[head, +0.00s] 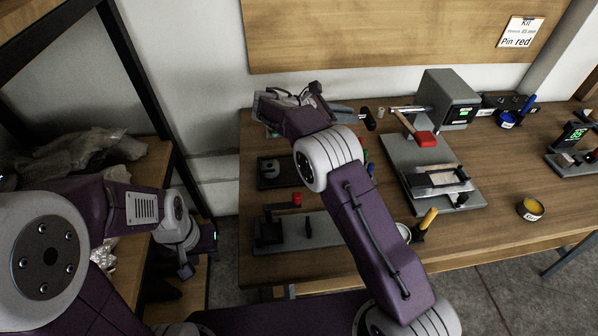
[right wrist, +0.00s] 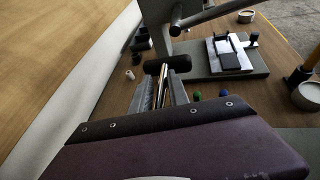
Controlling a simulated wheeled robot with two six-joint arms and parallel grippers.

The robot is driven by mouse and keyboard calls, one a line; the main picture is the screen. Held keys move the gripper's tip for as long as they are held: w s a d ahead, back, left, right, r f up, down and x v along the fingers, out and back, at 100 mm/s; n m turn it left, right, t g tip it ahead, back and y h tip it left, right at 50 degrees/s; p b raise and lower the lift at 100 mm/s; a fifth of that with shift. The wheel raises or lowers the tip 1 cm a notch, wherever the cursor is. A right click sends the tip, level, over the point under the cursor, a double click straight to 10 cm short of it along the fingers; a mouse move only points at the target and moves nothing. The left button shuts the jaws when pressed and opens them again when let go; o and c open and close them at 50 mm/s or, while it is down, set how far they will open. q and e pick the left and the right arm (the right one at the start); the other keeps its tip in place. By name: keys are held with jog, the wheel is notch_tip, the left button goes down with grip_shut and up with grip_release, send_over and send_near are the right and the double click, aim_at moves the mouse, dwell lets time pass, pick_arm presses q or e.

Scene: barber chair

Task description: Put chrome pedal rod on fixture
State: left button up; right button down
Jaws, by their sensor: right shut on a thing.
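My right gripper (head: 350,112) is shut on a thin shiny rod, held above the back of the bench. The right wrist view shows this chrome pedal rod (right wrist: 162,88) between the two fingers, with a black cylindrical end (right wrist: 167,65) beyond the fingertips. That black end also shows in the head view (head: 368,119). I cannot tell for certain which fixture is meant. My left gripper (head: 187,268) hangs low at the left; its jaws are unclear.
A grey machine (head: 448,97) stands at the back right. A second grey base (head: 325,228) with a red knob lies at the front left, beside a dark tray (head: 270,175). A yellow-filled bowl (head: 531,208) stands at the right. A shelf with crumpled wrapping (head: 85,148) is at the left.

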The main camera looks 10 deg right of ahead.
jog(key=shift+d, duration=0.2)
jog(key=shift+s+a+f+b, duration=0.25)
jog(key=shift+s+a+f, duration=0.2)
jog(key=shift+a+f, duration=1.45)
jog(key=shift+s+a+f+b, duration=0.2)
jog(key=shift+s+a+f, duration=0.3)
jog(key=shift+a+f, duration=1.35)
jog(key=shift+s+a+f+b, duration=0.25)
jog(key=shift+s+a+f, duration=0.2)
jog(key=shift+a+f, duration=1.45)
jog(key=shift+a+r, duration=0.1)
jog(key=c, duration=1.5)
grip_release()
